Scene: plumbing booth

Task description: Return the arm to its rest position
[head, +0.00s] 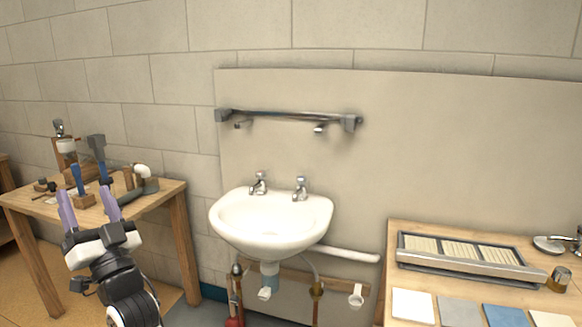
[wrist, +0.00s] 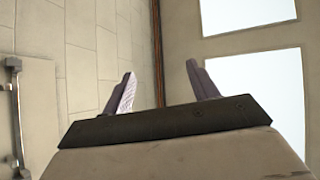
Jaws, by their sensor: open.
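My gripper (head: 88,208) is at the lower left in the head view, raised in front of the wooden bench with the tools. Its two purple-grey fingers point up and stand apart, with nothing between them. In the wrist view my gripper (wrist: 158,88) also shows with its fingers spread and empty.
The left bench (head: 158,208) holds several tools and pipe pieces behind my gripper. A white sink (head: 270,222) hangs on the wall in the middle, below a metal rail (head: 285,115). A right bench (head: 400,268) carries a slotted tray (head: 470,268) and several flat tiles.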

